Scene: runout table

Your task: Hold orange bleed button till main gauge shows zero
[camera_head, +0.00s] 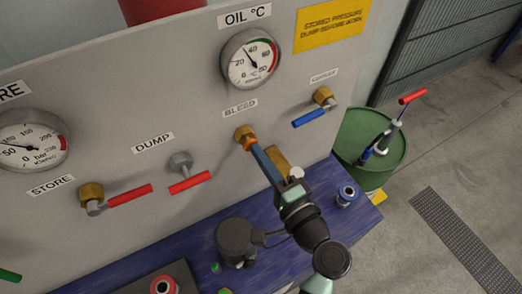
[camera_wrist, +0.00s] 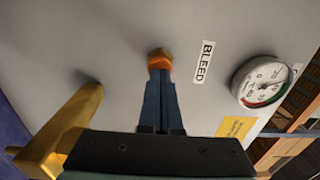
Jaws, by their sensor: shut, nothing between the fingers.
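The bleed button has a brass collar and an orange face (camera_head: 249,146), under the BLEED label on the grey panel. It also shows in the wrist view (camera_wrist: 159,64). My gripper (camera_head: 252,151) is shut and empty, its blue fingers pointing at the button. The fingertips (camera_wrist: 158,76) meet the orange face or sit just in front of it; I cannot tell how far it is pressed. The main pressure gauge (camera_head: 32,140), in bar, is cut off at the left edge. Its needle points left, close to the 50 mark and off zero.
An oil temperature gauge (camera_head: 250,59) is above. Red DUMP (camera_head: 190,182) and STORE (camera_head: 130,195) levers are left, a blue lever (camera_head: 309,117) right. A brass-coloured piece (camera_wrist: 75,130) is close beside my fingers. A blue bench (camera_head: 180,258) runs below; a green drum (camera_head: 385,150) stands right.

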